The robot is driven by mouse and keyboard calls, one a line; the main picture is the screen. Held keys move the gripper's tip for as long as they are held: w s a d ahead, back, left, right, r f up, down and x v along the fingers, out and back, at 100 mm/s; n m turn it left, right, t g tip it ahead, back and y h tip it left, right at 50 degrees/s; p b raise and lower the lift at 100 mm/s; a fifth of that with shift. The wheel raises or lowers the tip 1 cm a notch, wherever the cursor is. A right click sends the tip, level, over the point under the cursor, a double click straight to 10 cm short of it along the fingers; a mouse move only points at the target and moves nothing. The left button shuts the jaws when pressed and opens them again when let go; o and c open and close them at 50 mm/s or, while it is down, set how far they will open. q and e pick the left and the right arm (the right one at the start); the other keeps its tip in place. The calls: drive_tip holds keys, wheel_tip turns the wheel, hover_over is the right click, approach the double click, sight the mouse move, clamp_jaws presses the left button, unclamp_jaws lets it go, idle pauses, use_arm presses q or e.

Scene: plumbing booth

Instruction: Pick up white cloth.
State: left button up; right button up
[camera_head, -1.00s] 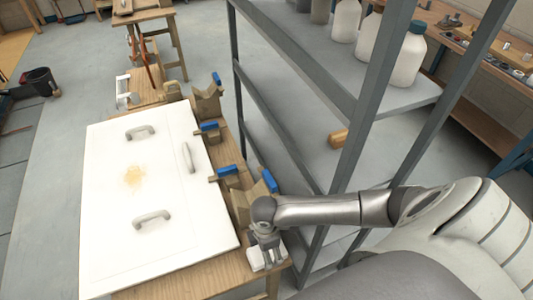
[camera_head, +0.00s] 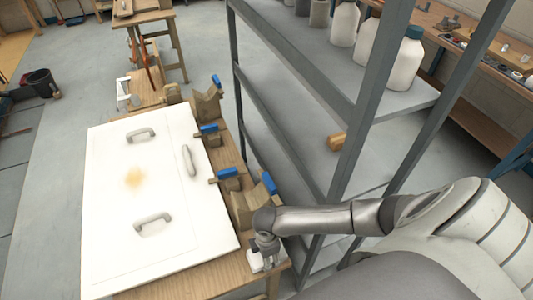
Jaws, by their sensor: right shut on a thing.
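The white cloth (camera_head: 256,265) is a small folded white bundle at the near right corner of the wooden table. My right gripper (camera_head: 265,258) points down over it and is shut on it. The gripper hides part of the cloth, and I cannot tell whether the cloth still touches the table. My left gripper is not in view.
A large white panel (camera_head: 105,215) with grey handles and a yellowish stain lies on the table (camera_head: 205,283). Wooden blocks with blue clamps (camera_head: 228,174) line its right side. A grey metal shelf (camera_head: 262,90) with bottles stands close on the right.

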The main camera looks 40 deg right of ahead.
drive_tip(key=shift+c, duration=0.6)
drive_tip(key=shift+r, duration=0.85)
wheel_tip(320, 180, up, 8)
drive_tip(key=shift+r+b, duration=0.2)
drive_tip(key=shift+b, duration=0.5)
drive_tip(key=o, duration=0.4)
drive_tip(key=c, duration=0.3)
drive_tip(key=shift+f, duration=0.1)
